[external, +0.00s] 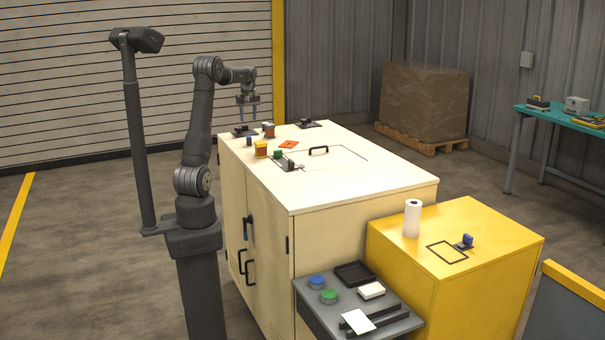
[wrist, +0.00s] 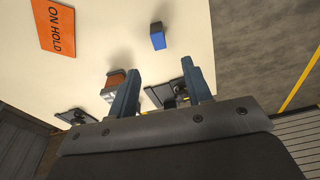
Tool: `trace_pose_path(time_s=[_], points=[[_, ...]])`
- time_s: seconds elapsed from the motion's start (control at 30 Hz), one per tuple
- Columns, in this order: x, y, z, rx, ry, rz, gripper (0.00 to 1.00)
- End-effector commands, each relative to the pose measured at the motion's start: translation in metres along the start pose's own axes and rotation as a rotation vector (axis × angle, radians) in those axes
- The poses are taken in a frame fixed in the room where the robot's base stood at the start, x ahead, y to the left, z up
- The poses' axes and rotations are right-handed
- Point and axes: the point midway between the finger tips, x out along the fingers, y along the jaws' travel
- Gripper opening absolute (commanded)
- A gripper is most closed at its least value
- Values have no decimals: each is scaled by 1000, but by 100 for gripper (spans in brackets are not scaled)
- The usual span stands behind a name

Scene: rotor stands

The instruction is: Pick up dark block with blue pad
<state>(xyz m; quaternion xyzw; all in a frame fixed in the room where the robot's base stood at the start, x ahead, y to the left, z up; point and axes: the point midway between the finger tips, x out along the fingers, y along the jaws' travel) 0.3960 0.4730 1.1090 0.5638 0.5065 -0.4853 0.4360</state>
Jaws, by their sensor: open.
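The dark block with the blue pad (wrist: 157,37) stands on the cream cabinet top in the wrist view, its blue face toward the picture's bottom. In the external view the block (external: 249,141) is small, near the cabinet's left edge. My gripper (external: 248,114) hangs above the far left part of the cabinet, pointing down, clear of the surface. In the wrist view my gripper's fingers (wrist: 160,72) are apart with nothing held between them. The block lies beyond the fingertips, not touched.
A brown-orange block (wrist: 115,82) and two dark stands (wrist: 77,117) (wrist: 165,93) are near my fingers. An orange ON HOLD card (wrist: 58,25) lies flat. The cabinet's right side is mostly clear.

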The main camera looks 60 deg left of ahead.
Motion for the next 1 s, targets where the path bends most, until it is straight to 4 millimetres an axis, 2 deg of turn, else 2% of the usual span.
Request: trace_pose_path(time_s=[0.1, 0.3, 0.53, 0.8, 1.0], points=[[28, 0, 1, 0, -3, -2, 45], [60, 0, 0, 1, -1, -1, 45], [75, 0, 0, 1, 0, 0, 45], [113, 2, 1, 1, 0, -1, 45], [120, 3, 0, 1, 4, 1, 45]])
